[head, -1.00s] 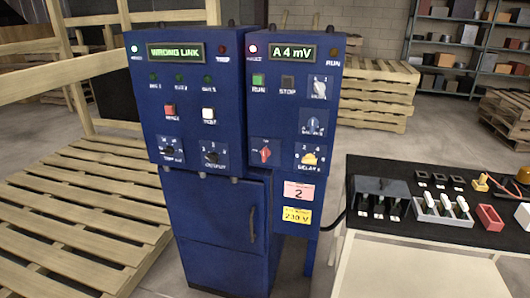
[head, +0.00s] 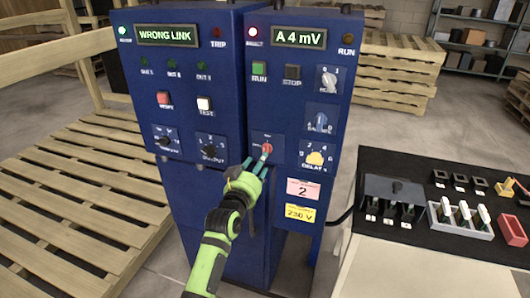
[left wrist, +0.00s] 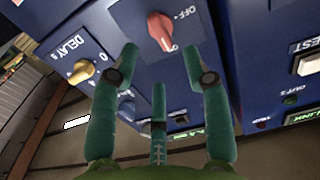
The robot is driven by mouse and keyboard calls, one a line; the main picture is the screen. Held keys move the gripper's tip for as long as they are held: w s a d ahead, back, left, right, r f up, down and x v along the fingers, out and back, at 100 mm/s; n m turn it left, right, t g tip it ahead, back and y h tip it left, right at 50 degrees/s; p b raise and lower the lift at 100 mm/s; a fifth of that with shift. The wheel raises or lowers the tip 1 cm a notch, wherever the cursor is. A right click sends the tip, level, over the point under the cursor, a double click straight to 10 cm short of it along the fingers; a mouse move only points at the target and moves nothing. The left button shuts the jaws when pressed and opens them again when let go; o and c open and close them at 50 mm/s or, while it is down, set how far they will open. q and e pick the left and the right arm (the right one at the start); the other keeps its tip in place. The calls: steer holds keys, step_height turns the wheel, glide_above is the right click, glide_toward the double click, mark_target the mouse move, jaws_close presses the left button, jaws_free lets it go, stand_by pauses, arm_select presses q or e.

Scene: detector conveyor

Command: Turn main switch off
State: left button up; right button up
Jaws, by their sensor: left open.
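The red main switch (head: 267,148) is a rotary knob on a small plate low on the right-hand blue cabinet panel. In the left wrist view the red knob (left wrist: 161,31) is at top centre, beside a label reading OFF. My left gripper (head: 259,161) is right in front of it, and its fingertips partly cover the plate in the head view. In the left wrist view the green fingers (left wrist: 160,62) are spread with nothing between them. The knob lies just beyond the fingertips; contact cannot be told. My right gripper is not in view.
A yellow DELAY knob (head: 315,158) sits right of the red switch, and a dark OUTPUT knob (head: 210,152) left. Displays read WRONG LINK (head: 168,35) and A 4 mV (head: 300,38). A black-topped table (head: 400,240) with small parts stands right; pallets (head: 70,215) lie left.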

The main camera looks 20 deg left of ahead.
mark_target(266, 150)
arm_select(q)
steer(key=shift+w+d, duration=0.15)
steer(key=shift+w, duration=2.8)
jaws_close()
